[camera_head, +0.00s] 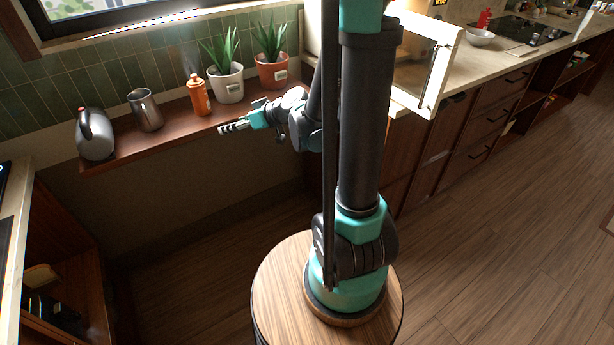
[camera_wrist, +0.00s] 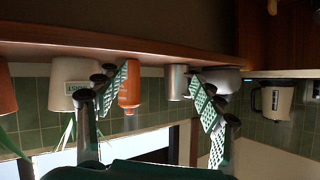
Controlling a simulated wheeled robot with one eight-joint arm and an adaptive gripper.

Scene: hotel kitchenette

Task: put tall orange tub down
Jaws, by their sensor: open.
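The tall orange tub (camera_head: 198,97) stands upright on the brown wall shelf (camera_head: 185,131), between a metal pitcher and a white-potted plant. My gripper (camera_head: 222,129) is open and empty at the shelf's front, below and to the right of the tub in the head view. The wrist view is upside down; there the tub (camera_wrist: 129,88) shows beyond the spread fingers, close to the left finger in the picture and partly covered by it. My gripper (camera_wrist: 160,82) has nothing between its fingers, and the tub appears apart from them.
The metal pitcher (camera_head: 146,110) and a grey kettle (camera_head: 95,135) stand left of the tub. A white-potted plant (camera_head: 228,84) and a terracotta-potted plant (camera_head: 271,72) stand to its right. A white-framed appliance (camera_head: 440,70) is on the right counter. The wooden floor (camera_head: 480,240) is clear.

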